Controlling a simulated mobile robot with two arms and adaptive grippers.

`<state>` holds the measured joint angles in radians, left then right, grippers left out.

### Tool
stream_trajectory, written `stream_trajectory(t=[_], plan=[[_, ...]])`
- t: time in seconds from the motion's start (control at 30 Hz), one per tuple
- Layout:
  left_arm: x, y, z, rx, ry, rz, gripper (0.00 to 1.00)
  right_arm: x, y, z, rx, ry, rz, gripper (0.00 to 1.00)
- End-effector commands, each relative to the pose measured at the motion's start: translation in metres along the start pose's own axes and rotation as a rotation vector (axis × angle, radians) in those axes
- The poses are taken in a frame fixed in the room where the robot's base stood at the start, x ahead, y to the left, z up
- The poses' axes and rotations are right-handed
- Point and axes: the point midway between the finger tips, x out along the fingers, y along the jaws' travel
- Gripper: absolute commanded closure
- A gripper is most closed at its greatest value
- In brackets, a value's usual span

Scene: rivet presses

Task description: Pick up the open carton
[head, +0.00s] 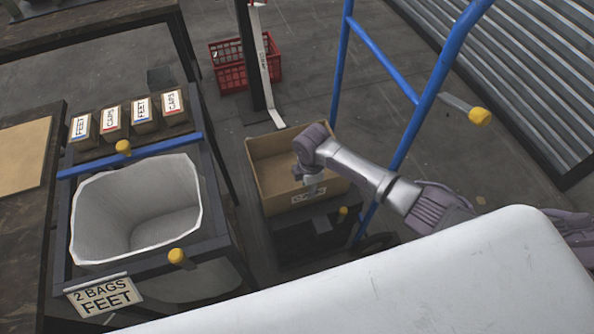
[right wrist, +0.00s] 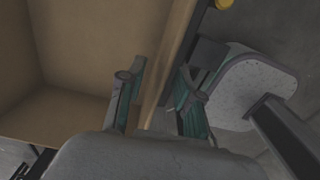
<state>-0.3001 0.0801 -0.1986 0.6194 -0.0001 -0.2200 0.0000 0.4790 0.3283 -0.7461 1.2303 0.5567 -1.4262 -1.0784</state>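The open carton (head: 275,160) is a brown, empty-looking box with its top open, on a dark low stand in the middle of the head view. A white label is on its near side. My right gripper (head: 313,186) points down at the carton's near right wall. In the right wrist view, the right gripper (right wrist: 158,98) is open with one finger inside the carton (right wrist: 75,50) and one outside. The wall's edge runs between the fingers, with a gap visible on the inner side. My left gripper is not in view.
A bag-lined bin (head: 135,215) labelled "2 BAGS FEET" stands left of the carton, with several small labelled boxes (head: 145,113) behind it. A blue rail frame (head: 425,100) rises close on the right. A red crate (head: 230,72) sits on the floor behind.

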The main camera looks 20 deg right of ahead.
Motion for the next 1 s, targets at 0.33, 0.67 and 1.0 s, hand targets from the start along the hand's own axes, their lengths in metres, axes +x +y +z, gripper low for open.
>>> stream_trajectory(t=[0.33, 0.67, 1.0], plan=[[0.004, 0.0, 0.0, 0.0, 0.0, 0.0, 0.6, 0.02, 0.0, 0.0, 0.001, 0.0, 0.001, 0.66], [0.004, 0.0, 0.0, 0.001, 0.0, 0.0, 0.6, 0.02, 0.0, 0.0, 0.001, 0.0, 0.0, 1.0], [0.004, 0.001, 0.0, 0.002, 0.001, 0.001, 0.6, 0.02, 0.0, 0.0, 0.001, 0.0, 0.001, 1.0]])
